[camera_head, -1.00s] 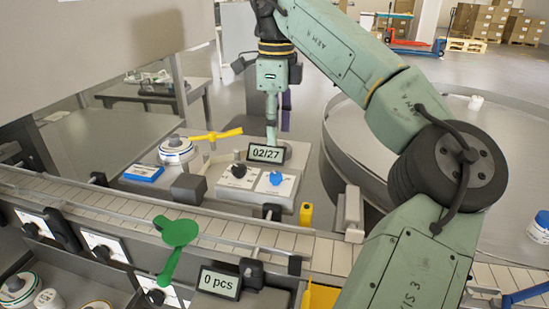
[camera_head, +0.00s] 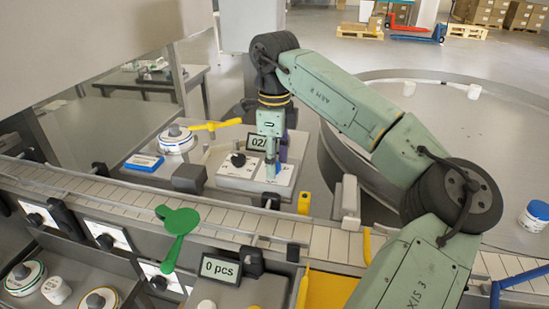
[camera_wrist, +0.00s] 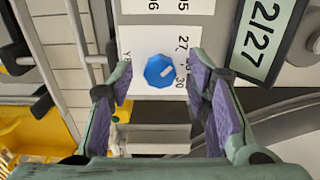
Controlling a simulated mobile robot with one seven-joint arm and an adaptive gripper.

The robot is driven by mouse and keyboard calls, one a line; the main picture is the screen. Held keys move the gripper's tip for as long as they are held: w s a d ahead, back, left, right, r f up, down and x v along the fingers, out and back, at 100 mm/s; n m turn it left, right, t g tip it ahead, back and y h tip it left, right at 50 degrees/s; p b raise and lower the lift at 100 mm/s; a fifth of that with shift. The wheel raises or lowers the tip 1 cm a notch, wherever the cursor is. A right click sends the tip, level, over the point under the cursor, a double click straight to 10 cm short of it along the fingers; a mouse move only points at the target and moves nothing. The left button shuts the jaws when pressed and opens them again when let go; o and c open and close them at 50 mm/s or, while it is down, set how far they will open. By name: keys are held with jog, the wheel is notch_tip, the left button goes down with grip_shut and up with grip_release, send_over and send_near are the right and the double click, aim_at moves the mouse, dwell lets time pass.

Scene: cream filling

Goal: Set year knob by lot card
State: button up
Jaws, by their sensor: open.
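The blue year knob (camera_wrist: 160,71) sits on a white dial plate (camera_wrist: 140,42) in the wrist view, with "27" and "30" printed to its right. A short white mark shows on the knob. My gripper (camera_wrist: 159,73) is open, its purple-padded fingers on either side of the knob, with gaps visible; contact cannot be told. In the head view my gripper (camera_head: 271,172) is over the right-hand dial and hides the knob. The date display (camera_wrist: 268,38) reads "2/27" in the wrist view, its left edge cut off. I cannot make out a lot card.
A black knob (camera_head: 238,159) is on the dial left of my gripper.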

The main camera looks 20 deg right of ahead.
jog(key=shift+c, duration=0.2)
grip_shut()
jog(key=shift+m, duration=0.4)
jog(key=m+b, duration=0.1)
jog(key=m, duration=0.2)
jog(key=shift+b, duration=0.4)
jog(key=m+b, duration=0.1)
jog(key=m, duration=0.4)
jog(key=shift+m+b, duration=0.3)
jog(key=shift+b, duration=0.05)
jog(key=m+b, duration=0.1)
jog(key=m, duration=0.3)
jog(key=shift+m+b, duration=0.5)
jog(key=shift+m, duration=1.7)
